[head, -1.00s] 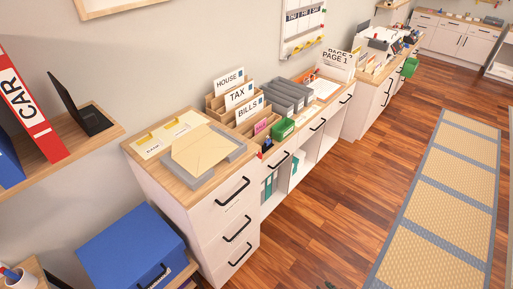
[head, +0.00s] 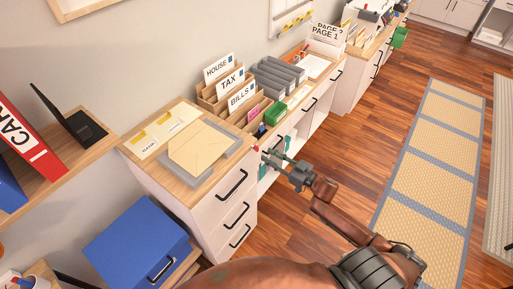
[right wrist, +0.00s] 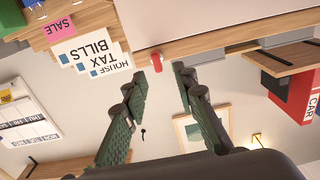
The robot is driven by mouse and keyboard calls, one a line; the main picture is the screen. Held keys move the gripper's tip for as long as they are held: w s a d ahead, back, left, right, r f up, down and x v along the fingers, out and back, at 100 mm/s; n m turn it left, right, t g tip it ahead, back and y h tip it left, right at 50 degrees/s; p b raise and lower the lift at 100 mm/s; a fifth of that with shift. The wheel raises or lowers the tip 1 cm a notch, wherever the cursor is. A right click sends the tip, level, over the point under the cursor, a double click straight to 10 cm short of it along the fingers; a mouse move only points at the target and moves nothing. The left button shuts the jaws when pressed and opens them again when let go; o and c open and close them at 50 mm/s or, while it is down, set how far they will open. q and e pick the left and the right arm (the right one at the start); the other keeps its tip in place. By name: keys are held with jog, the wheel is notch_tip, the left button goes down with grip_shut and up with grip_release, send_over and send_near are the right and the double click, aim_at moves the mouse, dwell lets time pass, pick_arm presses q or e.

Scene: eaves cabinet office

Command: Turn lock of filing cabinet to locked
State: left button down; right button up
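The white filing cabinet (head: 207,208) has drawers with black handles and a wooden top. A small red piece, which looks like the lock (head: 256,148), sits at the top right of its front. It also shows in the right wrist view (right wrist: 157,63), under the edge of the wooden top. My right gripper (head: 272,160) is just in front of it in the head view. In the right wrist view my right gripper (right wrist: 162,78) is open and empty, with the red piece just beyond the fingertips, between them. The lock's turn position is too small to tell. My left gripper is not in view.
A paper tray with envelopes (head: 197,150) and a sorter with HOUSE, TAX and BILLS cards (head: 236,97) stand on top. A blue box (head: 135,240) is at lower left. A wall shelf (head: 75,165) holds a red CAR binder (head: 25,142). Open floor lies right.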

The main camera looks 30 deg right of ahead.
aim_at(258, 149)
jog(key=shift+x, duration=2.8)
jog(key=shift+d, duration=0.15)
grip_shut()
